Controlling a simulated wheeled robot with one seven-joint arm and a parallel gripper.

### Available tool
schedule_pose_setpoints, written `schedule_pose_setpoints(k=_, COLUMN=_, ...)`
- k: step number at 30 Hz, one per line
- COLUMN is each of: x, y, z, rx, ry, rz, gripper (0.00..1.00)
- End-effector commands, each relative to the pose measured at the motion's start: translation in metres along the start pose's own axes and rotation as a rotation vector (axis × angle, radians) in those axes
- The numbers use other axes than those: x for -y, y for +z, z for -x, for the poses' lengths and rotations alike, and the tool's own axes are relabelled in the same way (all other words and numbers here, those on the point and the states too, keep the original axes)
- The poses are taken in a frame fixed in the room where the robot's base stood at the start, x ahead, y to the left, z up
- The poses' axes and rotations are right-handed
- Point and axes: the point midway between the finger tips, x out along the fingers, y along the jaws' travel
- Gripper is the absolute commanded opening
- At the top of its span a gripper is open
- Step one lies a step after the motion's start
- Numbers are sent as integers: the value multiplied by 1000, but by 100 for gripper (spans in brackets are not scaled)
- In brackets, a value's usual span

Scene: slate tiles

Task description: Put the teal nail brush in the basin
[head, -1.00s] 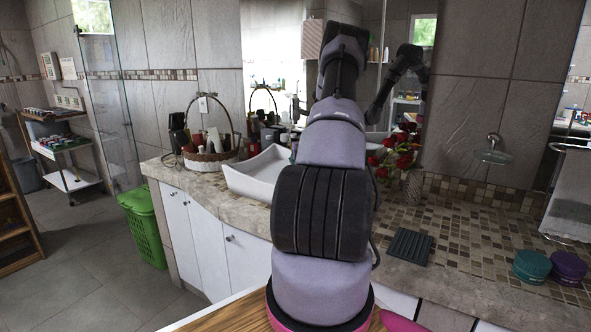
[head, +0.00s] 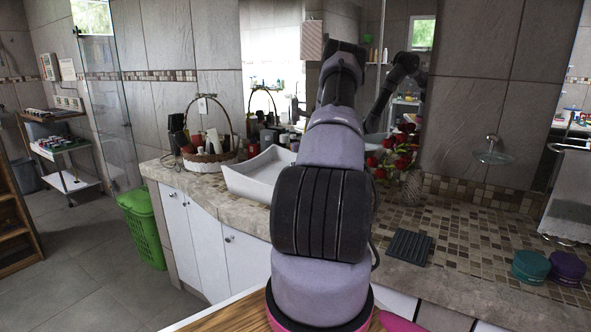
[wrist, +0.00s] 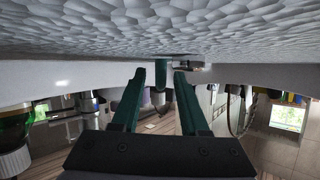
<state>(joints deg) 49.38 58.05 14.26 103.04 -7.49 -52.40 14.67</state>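The white basin (head: 252,182) sits on the stone counter, left of my arm, which hides its right part. In the wrist view, which looks upside down, a pale dimpled surface (wrist: 90,30) fills the top with a smooth white edge along it. My gripper (wrist: 160,78) has two dark green fingers spread apart. A small dark teal piece (wrist: 160,75) shows between and beyond the fingertips, with gaps on both sides; it may be the nail brush, but I cannot tell for sure. In the head view my gripper is hidden behind my arm and no nail brush shows.
A wicker basket (head: 210,160) with bottles stands left of the basin. A vase of red roses (head: 411,185), a dark ridged dish (head: 410,247), a teal jar (head: 530,267) and a purple jar (head: 567,267) are to the right. A green bin (head: 143,230) stands on the floor.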

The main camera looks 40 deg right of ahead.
Motion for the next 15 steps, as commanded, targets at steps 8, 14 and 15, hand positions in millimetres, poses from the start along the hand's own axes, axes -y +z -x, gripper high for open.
schedule_pose_setpoints(k=8, x=0, y=-2, z=5, rx=1, ry=0, rz=0, gripper=44)
schedule_pose_setpoints(k=14, x=-1, y=-3, z=41, rx=2, ry=2, rz=-1, gripper=44)
schedule_pose_setpoints(k=15, x=0, y=-3, z=50, rx=2, ry=1, rz=0, gripper=44)
